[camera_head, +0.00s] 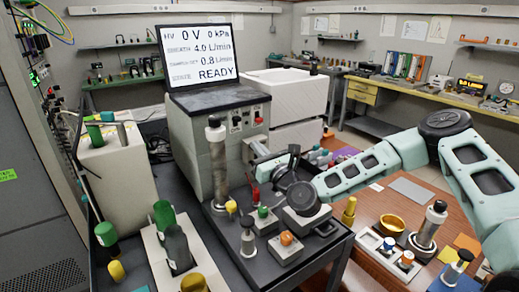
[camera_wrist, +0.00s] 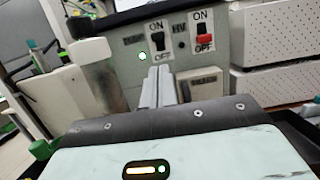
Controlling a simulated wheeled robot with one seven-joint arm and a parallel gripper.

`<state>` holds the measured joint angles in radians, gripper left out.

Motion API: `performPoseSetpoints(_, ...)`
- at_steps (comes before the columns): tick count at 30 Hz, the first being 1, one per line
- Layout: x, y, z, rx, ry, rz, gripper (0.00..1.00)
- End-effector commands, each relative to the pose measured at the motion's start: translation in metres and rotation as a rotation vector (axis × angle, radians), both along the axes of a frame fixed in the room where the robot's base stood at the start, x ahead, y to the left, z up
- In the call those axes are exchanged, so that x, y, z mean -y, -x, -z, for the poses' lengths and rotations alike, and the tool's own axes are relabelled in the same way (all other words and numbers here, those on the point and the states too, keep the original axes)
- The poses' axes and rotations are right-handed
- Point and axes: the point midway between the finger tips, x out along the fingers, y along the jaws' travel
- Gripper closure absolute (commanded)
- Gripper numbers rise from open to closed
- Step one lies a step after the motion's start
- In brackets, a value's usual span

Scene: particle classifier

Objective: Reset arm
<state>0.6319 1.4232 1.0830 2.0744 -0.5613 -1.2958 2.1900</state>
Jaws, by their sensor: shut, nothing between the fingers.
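My arm (camera_head: 360,172) reaches in from the right over the brown table. My gripper (camera_head: 258,160) is in front of the grey instrument cabinet (camera_head: 188,140). In the wrist view my gripper (camera_wrist: 157,86) has its two fingers together, with nothing between them. They point toward the cabinet's front panel, below a black ON/OFF switch (camera_wrist: 157,41) with a lit green lamp. A second switch (camera_wrist: 203,38), marked HV, has a red lower part. I cannot tell whether the fingertips touch the panel.
The screen (camera_head: 203,55) reads 0 V, 0 kPa and READY. A metal column (camera_head: 217,160) stands left of my gripper. Several knobbed valves, including one with an orange knob (camera_head: 286,239), stand below my arm. A gold bowl (camera_head: 391,224) is on the table. White boxes (camera_head: 287,93) stand behind.

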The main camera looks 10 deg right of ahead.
Motion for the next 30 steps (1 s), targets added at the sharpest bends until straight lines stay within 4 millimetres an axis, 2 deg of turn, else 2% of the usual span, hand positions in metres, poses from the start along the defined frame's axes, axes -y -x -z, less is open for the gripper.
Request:
performPoseSetpoints(4, -0.006, 0.002, 0.0, -0.001, 0.026, -0.016, 1.0)
performPoseSetpoints(5, -0.012, 0.004, 0.001, -0.002, 0.051, -0.029, 1.0)
performPoseSetpoints(8, -0.045, 0.018, 0.004, 0.001, 0.223, -0.119, 1.0)
performPoseSetpoints(11, -0.091, 0.046, 0.016, 0.022, 0.512, -0.265, 1.0)
performPoseSetpoints(13, -0.119, 0.073, 0.027, 0.058, 0.746, -0.384, 1.0)
performPoseSetpoints(15, -0.138, 0.099, 0.039, 0.104, 0.962, -0.493, 1.0)
performPoseSetpoints(18, -0.151, 0.135, 0.053, 0.183, 1.241, -0.643, 1.0)
performPoseSetpoints(23, -0.151, 0.193, 0.065, 0.351, 1.665, -0.895, 1.0)
performPoseSetpoints(26, -0.139, 0.228, 0.064, 0.474, 1.902, -1.06, 1.0)
performPoseSetpoints(30, -0.113, 0.276, 0.051, 0.661, 2.162, -1.297, 1.0)
